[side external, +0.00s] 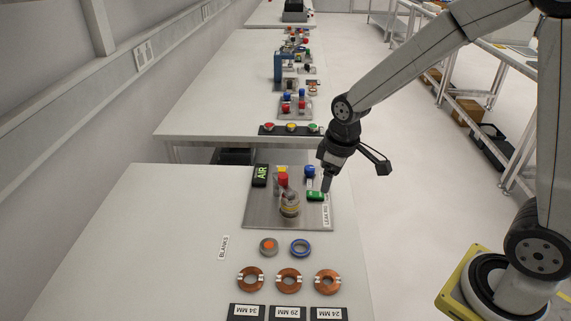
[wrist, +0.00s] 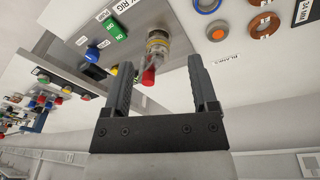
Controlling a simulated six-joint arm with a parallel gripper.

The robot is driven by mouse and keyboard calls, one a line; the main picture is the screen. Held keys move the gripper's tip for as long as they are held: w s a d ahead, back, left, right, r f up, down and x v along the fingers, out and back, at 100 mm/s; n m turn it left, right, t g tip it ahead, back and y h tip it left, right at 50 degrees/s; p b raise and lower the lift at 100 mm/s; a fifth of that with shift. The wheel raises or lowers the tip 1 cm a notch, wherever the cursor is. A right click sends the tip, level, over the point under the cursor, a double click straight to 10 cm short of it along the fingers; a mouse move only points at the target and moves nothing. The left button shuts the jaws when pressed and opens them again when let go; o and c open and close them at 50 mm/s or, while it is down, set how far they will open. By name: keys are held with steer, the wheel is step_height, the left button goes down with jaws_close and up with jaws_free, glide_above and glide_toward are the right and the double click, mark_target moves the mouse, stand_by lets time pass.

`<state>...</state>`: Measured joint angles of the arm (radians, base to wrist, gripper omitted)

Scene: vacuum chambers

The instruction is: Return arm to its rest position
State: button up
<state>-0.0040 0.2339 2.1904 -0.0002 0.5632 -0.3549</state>
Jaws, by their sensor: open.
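My gripper (side external: 326,183) hangs over the right side of the leak rig plate (side external: 262,213), near a green block (side external: 315,196). In the wrist view the two dark fingers of my gripper (wrist: 157,85) stand wide apart with nothing held between them. A small chamber (side external: 290,206) with a yellowish band and a red-topped part stands on the plate. In the wrist view the chamber (wrist: 158,45) shows beyond the fingers, with its red end (wrist: 148,77) between them in the picture. Whether anything touches the fingertips in the side view is unclear.
A black AIR sign (side external: 260,175) stands at the plate's back left. In front lie a grey disc with an orange centre (side external: 268,247), a blue ring (side external: 300,248) and copper rings (side external: 289,281). The table's left part (side external: 130,235) is clear. Another table with coloured buttons (side external: 291,127) stands behind.

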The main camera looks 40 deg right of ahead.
steer(key=s+f+m, duration=0.1)
steer(key=s+m, duration=0.3)
steer(key=s, duration=0.5)
steer(key=shift+s+f+t, duration=0.2)
steer(key=shift+s+t, duration=0.05)
steer(key=shift+t, duration=0.15)
